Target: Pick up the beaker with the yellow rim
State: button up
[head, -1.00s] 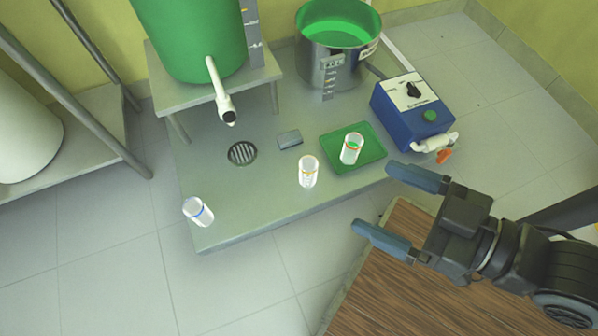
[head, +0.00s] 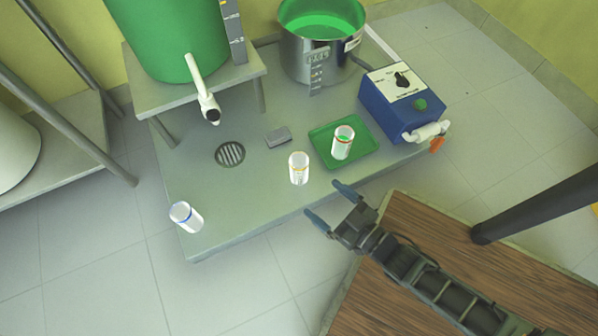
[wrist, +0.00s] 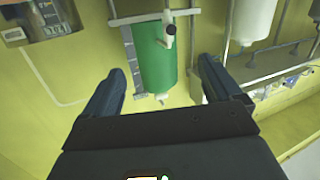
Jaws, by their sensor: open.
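The beaker with the yellow rim (head: 299,168) stands upright on the grey platform, left of the green tray, in the head view. It looks empty. My gripper (head: 326,203) is open and empty at the platform's front edge, just below and to the right of that beaker and apart from it. In the wrist view my open fingers (wrist: 160,85) point towards the wall and the green tank, and I cannot make out the yellow-rimmed beaker there.
A blue-rimmed beaker (head: 186,217) is at the left front. A blue control box (head: 400,103), steel pot (head: 318,58) and green tank (head: 178,40) stand behind. A wooden surface (head: 400,215) lies at right.

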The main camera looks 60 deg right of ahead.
jog(key=m+h+b, duration=0.1)
jog(key=b, duration=0.1)
send_near(306, 168)
notch_tip(306, 168, up, 3)
jog(key=w+a, duration=0.3)
jog(key=shift+m+t, duration=0.3)
jog(key=shift+t, duration=0.1)
jog(key=w+d+f, duration=0.3)
jog(key=d, duration=0.1)
jog(key=shift+d+f, duration=0.15)
jog(key=shift+f, duration=0.1)
jog(key=shift+w+d+f, duration=0.15)
jog(key=shift+d, duration=0.15)
jog(key=shift+w+d+f+b, duration=0.1)
jog(key=shift+w+d+b, duration=0.25)
jog(key=shift+w, duration=0.1)
jog(key=shift+w+d, duration=0.2)
jog(key=shift+w, duration=0.55)
jog(key=shift+r+b+x, duration=0.2)
jog(key=shift+b+x, duration=0.15)
jog(key=shift+x, duration=1)
jog(key=shift+r+b+x, duration=0.2)
jog(key=shift+b+x, duration=0.15)
jog(key=shift+x, duration=0.95)
jog(key=shift+a, duration=0.15)
jog(key=shift+c, duration=0.3)
jog(key=c, duration=1.4)
